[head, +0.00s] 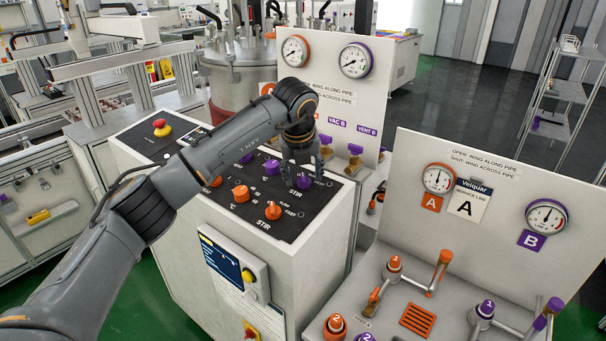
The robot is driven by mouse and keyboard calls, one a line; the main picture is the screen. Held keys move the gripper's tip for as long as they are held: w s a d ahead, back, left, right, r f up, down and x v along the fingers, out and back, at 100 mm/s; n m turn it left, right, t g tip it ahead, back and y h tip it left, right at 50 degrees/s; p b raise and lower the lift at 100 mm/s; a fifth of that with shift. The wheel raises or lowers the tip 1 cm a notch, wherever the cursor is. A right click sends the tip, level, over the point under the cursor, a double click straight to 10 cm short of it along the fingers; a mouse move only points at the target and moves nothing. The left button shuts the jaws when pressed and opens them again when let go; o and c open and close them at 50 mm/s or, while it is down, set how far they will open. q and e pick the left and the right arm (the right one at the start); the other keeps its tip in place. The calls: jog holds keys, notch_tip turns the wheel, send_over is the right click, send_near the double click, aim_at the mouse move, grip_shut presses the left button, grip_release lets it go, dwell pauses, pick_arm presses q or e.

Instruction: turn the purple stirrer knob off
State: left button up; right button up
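The purple stirrer knob (304,182) stands on the black control panel next to a STIR label, towards the panel's right corner. My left gripper (303,172) points down right over it. Its fingers are spread, one on each side of the knob, and look open. I cannot tell whether a finger touches the knob. The knob's upper part is partly hidden by the gripper, and its pointer direction is not readable. My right gripper is not in view.
A second purple knob (272,167) sits left of the gripper. Orange knobs (240,193) and an orange stirrer knob (273,211) are nearer the front. A red emergency button (161,128) is at the panel's left. A gauge board (335,100) rises behind; a valve bench (400,290) stands right.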

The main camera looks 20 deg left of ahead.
pick_arm(q)
jog(key=v, duration=1.2)
jog(key=shift+f, duration=0.1)
